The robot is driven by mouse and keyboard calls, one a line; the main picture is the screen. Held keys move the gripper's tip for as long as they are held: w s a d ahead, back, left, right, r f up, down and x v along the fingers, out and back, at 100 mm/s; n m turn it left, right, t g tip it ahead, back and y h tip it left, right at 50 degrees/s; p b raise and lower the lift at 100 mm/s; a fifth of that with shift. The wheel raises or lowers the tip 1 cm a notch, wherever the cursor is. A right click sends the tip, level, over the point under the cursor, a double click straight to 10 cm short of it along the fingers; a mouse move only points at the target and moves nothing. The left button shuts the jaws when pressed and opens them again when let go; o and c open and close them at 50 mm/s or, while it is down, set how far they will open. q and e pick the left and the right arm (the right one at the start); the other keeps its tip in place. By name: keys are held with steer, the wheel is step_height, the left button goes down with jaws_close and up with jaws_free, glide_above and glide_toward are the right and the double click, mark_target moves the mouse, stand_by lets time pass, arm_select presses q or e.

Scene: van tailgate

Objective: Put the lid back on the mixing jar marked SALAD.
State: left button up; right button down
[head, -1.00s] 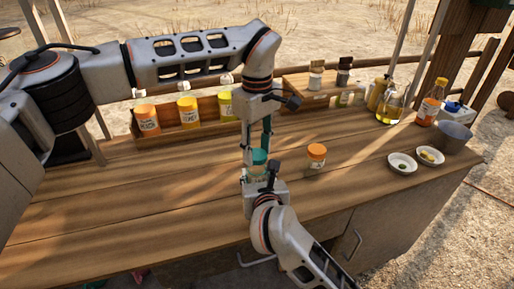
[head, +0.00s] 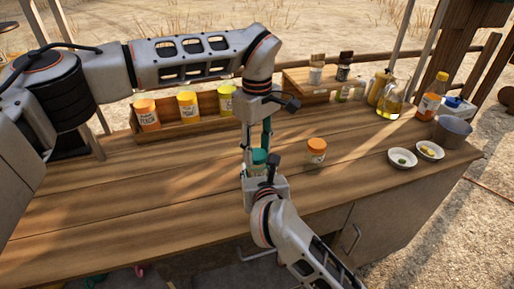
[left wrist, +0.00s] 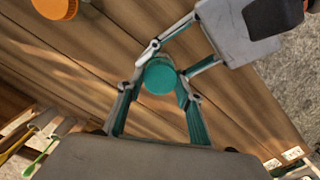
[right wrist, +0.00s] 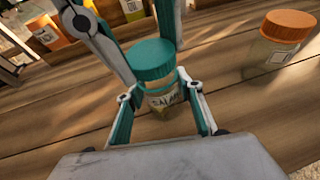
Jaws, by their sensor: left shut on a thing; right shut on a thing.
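The teal lid (head: 259,156) is between the fingers of my left gripper (head: 264,147), which reaches down from above and is shut on it. The left wrist view shows the round lid top (left wrist: 160,76) between the fingertips. The clear jar marked SALAD (right wrist: 163,98) stands upright on the counter, with my right gripper (right wrist: 162,104) shut around its body from the near side. In the head view the right gripper hides much of the jar.
An orange-lidded jar (head: 317,150) stands close by on the right. A wooden rack (head: 165,133) with several labelled jars is behind. Small bowls (head: 402,158), a grey pot (head: 452,132) and bottles (head: 432,96) stand at the right. The front left counter (head: 130,205) is clear.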

arm_select(q)
steer(key=shift+f, duration=0.5)
steer(key=m, duration=1.3)
steer(key=o, duration=0.7)
